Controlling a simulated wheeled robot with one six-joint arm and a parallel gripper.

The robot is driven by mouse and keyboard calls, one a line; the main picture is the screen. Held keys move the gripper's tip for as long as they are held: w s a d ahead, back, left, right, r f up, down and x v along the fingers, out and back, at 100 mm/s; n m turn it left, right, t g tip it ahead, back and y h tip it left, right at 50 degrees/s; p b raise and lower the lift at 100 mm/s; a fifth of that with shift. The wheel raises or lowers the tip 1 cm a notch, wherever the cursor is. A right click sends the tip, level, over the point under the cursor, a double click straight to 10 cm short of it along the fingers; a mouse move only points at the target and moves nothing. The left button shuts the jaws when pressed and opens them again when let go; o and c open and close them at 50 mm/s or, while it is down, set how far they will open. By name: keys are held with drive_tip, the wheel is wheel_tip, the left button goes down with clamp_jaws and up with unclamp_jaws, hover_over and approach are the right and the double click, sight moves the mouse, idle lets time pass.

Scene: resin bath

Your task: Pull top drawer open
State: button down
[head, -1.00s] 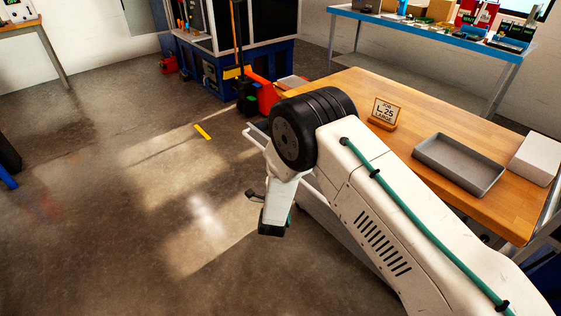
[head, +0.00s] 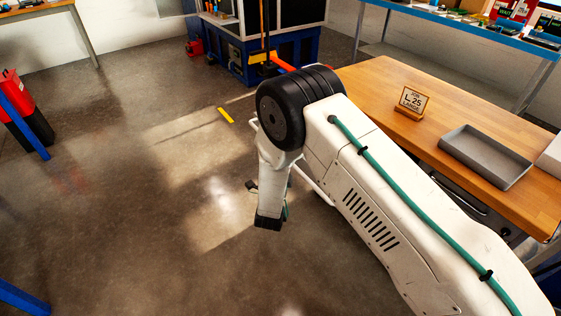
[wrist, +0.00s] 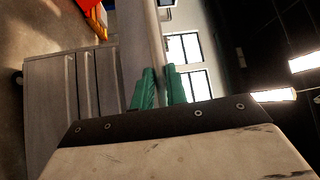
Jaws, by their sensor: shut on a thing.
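In the wrist view, a grey drawer unit (wrist: 48,105) with several parallel seams fills the left side, turned sideways. A pale bar (wrist: 153,35) runs from the top edge down between the teal fingers of my gripper (wrist: 160,88). The fingers are shut on this bar, which looks like the top drawer's handle or front edge; I cannot tell which. How far the drawer is out cannot be seen.
A wooden bench (head: 385,85) with a small sign (head: 411,101) and a grey tray (head: 484,156) stands right of my arm. A blue machine base (head: 285,60) stands at the back. A red and black bin (head: 22,110) is at left. The floor between is clear.

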drive_tip(key=c, duration=1.7)
unclamp_jaws()
drive_tip(key=shift+d+f, duration=0.1)
drive_tip(key=shift+s, duration=0.15)
drive_tip(key=s+f, duration=0.1)
drive_tip(key=s, duration=0.6)
drive_tip(key=shift+s+a, duration=0.25)
drive_tip(key=shift+a, duration=0.2)
